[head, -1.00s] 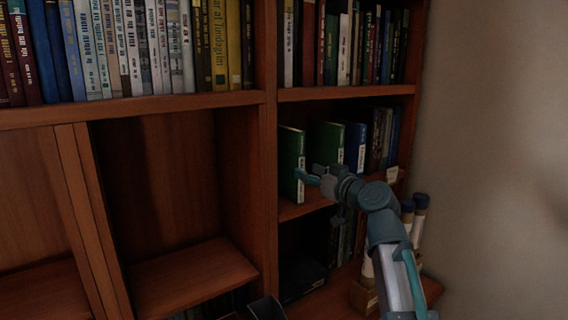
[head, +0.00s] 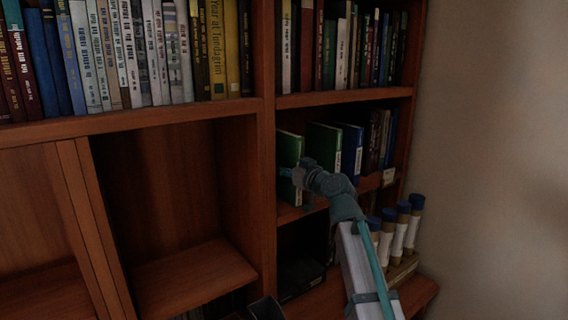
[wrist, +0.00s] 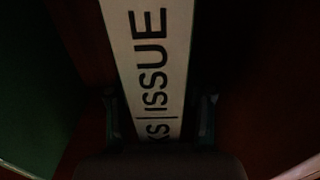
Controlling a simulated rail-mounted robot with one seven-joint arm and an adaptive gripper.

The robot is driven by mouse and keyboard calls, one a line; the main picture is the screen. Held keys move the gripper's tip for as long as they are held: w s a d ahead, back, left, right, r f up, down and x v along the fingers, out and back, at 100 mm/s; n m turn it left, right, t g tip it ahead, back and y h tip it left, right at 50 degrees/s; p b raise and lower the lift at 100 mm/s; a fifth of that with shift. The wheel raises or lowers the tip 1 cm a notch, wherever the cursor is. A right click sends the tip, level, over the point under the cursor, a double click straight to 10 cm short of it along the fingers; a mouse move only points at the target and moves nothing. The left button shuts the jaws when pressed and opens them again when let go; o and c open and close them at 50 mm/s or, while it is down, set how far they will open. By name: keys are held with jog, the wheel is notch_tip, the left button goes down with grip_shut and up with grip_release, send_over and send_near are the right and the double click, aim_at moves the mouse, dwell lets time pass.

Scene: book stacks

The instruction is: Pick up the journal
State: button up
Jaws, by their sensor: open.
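The journal is the thin green volume (head: 289,152) standing upright at the left end of the middle right shelf. In the wrist view its white spine (wrist: 150,60) fills the middle and reads "ISSUE". My gripper (head: 297,176) is at the spine in the head view. In the wrist view my gripper (wrist: 158,116) is open, with one dark finger on each side of the spine. I cannot tell whether the fingers touch the covers.
A second green book (head: 324,146) and a blue book (head: 351,152) stand to the right, with several more beyond. The wooden upright (head: 264,165) is close on the left. Several white tubes with blue caps (head: 401,232) stand below right. The shelf bay to the left is empty.

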grip_shut()
jog(key=shift+r, duration=0.1)
dwell(0.7)
